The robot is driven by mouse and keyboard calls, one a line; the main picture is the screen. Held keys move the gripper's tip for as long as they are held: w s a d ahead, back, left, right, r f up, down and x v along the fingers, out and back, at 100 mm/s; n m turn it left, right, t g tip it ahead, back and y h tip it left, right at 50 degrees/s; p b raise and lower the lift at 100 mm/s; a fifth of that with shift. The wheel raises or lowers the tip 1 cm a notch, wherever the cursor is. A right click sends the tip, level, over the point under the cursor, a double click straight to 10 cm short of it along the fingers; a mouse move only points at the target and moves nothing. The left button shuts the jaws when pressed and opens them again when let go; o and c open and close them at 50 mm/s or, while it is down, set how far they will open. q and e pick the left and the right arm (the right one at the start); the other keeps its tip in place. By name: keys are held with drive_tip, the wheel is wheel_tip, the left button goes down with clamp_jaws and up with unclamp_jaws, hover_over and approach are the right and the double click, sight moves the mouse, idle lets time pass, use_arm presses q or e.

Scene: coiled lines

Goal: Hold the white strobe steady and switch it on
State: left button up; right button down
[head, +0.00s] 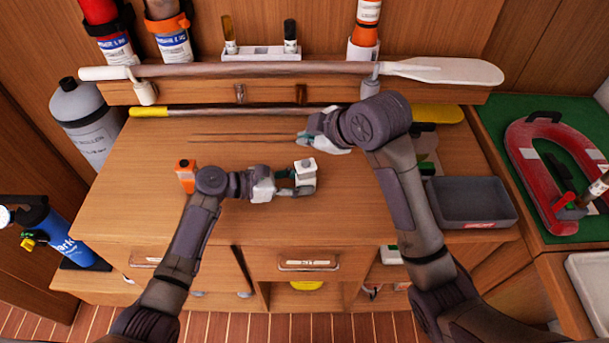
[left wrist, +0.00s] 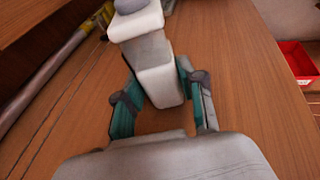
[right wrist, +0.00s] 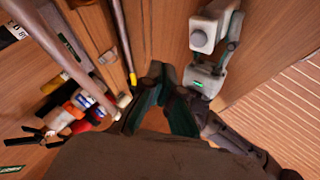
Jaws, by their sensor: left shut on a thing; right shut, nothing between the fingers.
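The white strobe (head: 306,166) is above the wooden worktop near its middle, with a dark round button on top. My left gripper (head: 298,184) is shut on its grey lower body. In the left wrist view the white strobe (left wrist: 155,80) stands between the two teal fingers. In the right wrist view the strobe (right wrist: 213,22) shows its round grey button facing the camera. My right gripper (head: 303,138) is shut and empty, behind the strobe and apart from it. Its closed teal fingertips (right wrist: 160,72) show in the right wrist view.
An orange box-shaped item (head: 186,174) stands left of my left wrist. A dark tray (head: 470,203) lies at the right of the worktop (head: 240,222). A paddle (head: 440,70) and a yellow-ended pole (head: 150,112) lie along the back. The front of the worktop is clear.

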sight(307, 164)
use_arm(q)
drive_tip(key=shift+f, duration=0.1)
use_arm(e)
drive_tip(key=shift+f, duration=2.1)
drive_tip(key=shift+f, duration=0.1)
drive_tip(key=shift+f, duration=0.5)
drive_tip(key=shift+r, duration=0.65)
drive_tip(key=shift+r, duration=3)
